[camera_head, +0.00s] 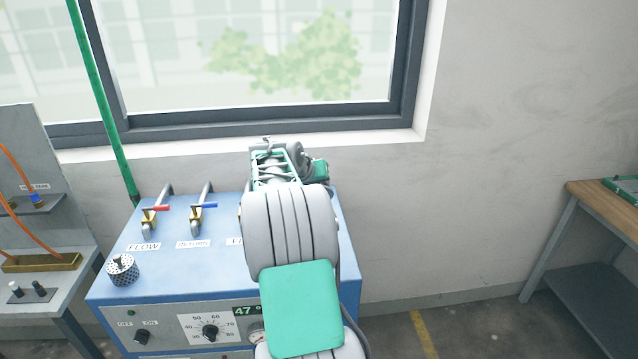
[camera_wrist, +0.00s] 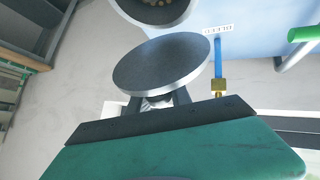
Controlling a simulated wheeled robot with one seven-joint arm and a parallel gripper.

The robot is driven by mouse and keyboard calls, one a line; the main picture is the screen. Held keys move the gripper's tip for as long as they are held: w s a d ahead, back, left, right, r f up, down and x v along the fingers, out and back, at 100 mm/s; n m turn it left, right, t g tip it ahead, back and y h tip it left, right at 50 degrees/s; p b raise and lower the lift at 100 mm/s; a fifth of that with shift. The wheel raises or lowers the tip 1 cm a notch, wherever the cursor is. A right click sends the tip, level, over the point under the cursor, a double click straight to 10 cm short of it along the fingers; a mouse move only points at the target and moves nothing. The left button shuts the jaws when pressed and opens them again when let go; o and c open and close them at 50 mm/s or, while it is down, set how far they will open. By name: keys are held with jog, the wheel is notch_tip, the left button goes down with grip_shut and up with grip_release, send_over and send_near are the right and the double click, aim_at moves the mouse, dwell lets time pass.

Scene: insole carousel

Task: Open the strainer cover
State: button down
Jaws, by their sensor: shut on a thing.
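In the wrist view the strainer cover (camera_wrist: 160,66) is a round dark disc with a pale rim. My gripper (camera_wrist: 152,104) is shut at the disc's near edge; the exact grip is partly hidden. Beyond the disc is the round open mouth of the strainer housing (camera_wrist: 188,17), with something yellowish inside. The cover stands tilted away from the mouth, and I cannot tell whether a hinge joins them. In the head view my arm hides the cover and the housing.
A blue cabinet (camera_head: 110,290) carries a red-handled valve (camera_head: 155,208), a blue-handled valve (camera_head: 201,205) and a perforated metal cylinder (camera_head: 122,270). A window is behind it. A grey bench with orange tubing (camera_head: 30,238) stands left, a wooden-topped table (camera_head: 600,200) right. The floor between is clear.

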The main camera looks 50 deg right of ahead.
jog(key=shift+a+f, duration=0.3)
jog(key=shift+f, duration=0.55)
jog(key=c, duration=1.5)
grip_release()
jog(key=shift+c, duration=0.2)
jog(key=o, duration=0.3)
jog(key=shift+w+d+r, duration=0.1)
jog(key=shift+d+r, duration=0.05)
jog(key=shift+r, duration=0.1)
jog(key=shift+o, duration=0.2)
jog(key=b+v, duration=0.1)
jog(key=v, duration=0.7)
jog(key=shift+d+r+b, duration=0.1)
jog(key=shift+b, duration=0.3)
